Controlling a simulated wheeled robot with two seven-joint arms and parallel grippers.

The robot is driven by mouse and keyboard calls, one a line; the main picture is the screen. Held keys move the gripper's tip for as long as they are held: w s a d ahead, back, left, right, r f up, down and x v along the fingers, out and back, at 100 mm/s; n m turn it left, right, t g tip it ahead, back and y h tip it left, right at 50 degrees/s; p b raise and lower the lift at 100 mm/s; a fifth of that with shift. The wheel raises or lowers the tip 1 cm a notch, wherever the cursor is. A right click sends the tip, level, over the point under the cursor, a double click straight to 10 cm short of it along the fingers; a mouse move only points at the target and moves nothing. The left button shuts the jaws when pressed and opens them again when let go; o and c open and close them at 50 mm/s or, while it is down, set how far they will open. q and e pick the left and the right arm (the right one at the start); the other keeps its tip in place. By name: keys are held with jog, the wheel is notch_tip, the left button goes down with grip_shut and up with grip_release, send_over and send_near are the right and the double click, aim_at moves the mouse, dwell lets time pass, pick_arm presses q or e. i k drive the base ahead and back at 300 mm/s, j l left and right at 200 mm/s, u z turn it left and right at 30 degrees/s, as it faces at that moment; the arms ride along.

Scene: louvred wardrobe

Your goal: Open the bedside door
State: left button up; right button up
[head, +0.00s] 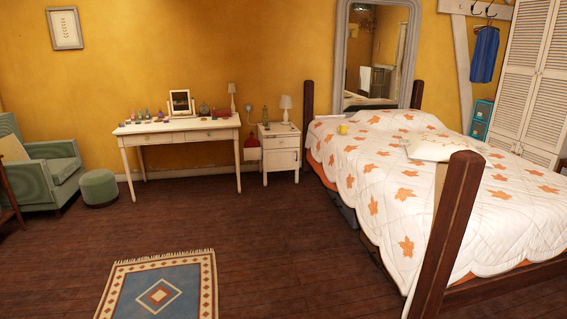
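The louvred wardrobe stands at the right edge, beyond the bed. Its white folding louvred doors (523,75) look shut, and the picture edge cuts them off. A small white bedside cabinet (268,165) stands against the back wall, left of the bed. Its lower door (282,160) looks shut below a drawer front.
The bed (390,180) with dark posts fills the right side and stands in front of the wardrobe. A white table (180,130), green stool (98,187) and armchair (45,165) line the left. A blue rug (135,290) lies on otherwise open floor.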

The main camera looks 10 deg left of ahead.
aim_at(276, 159)
jog(key=i+u, duration=0.35)
jog(key=i, duration=3.45)
jog(key=i+u, duration=0.1)
jog(key=i, duration=1.65)
jog(key=i+l, duration=0.2)
jog(key=i, duration=1.5)
